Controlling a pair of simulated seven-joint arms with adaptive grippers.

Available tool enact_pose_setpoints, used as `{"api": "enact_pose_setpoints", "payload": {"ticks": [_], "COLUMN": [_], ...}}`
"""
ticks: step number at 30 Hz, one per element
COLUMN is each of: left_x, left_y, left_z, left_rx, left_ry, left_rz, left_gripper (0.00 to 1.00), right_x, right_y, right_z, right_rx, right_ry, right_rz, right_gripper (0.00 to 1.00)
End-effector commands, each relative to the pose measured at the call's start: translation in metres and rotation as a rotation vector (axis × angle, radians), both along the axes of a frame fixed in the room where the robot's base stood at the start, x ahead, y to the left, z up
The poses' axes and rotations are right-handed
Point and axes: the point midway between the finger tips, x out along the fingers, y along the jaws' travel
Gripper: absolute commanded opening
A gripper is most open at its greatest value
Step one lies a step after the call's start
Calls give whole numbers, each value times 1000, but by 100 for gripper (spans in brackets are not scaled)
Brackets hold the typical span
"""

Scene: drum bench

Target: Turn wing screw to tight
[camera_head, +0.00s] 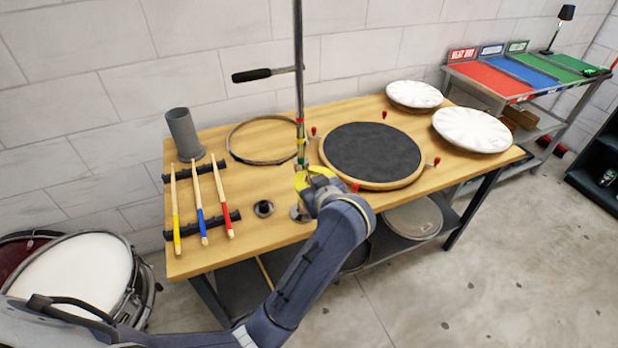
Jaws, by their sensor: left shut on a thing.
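A tall metal stand pole (299,60) rises from the wooden bench, with red, green and yellow bands on its lower part. My left gripper (308,178) is at the lower part of this pole, its arm reaching up from the lower left. It is shut on the wing screw there. The screw is hidden by the fingers and the yellow parts around them, so its angle and tightness cannot be seen. My right gripper is not in view.
The bench (270,225) holds a dark round pad (373,150), a hoop (235,150), drumsticks (200,215) on black racks, a grey cylinder (184,134) and white discs (472,128). A black-handled rod (252,75) juts left from the pole. A drum (75,275) stands at lower left.

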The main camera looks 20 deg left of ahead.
Motion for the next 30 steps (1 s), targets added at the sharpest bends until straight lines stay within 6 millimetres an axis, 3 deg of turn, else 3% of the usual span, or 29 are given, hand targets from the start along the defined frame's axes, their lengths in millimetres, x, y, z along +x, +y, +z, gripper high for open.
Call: {"api": "enact_pose_setpoints", "payload": {"ticks": [10,11,12,17,30], "left_x": [0,0,0,0,0], "left_y": [0,0,0,0,1], "left_z": [0,0,0,0,0], "left_rx": [2,2,2,2,-40], "left_ry": [1,1,1,1,-36], "left_rz": [0,0,0,0,0], "left_gripper": [0,11,16,32,32], "right_x": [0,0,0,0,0], "right_y": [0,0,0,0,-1], "right_z": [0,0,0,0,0], "right_rx": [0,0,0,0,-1], "right_ry": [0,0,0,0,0], "right_rz": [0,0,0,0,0], "right_gripper": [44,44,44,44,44]}}
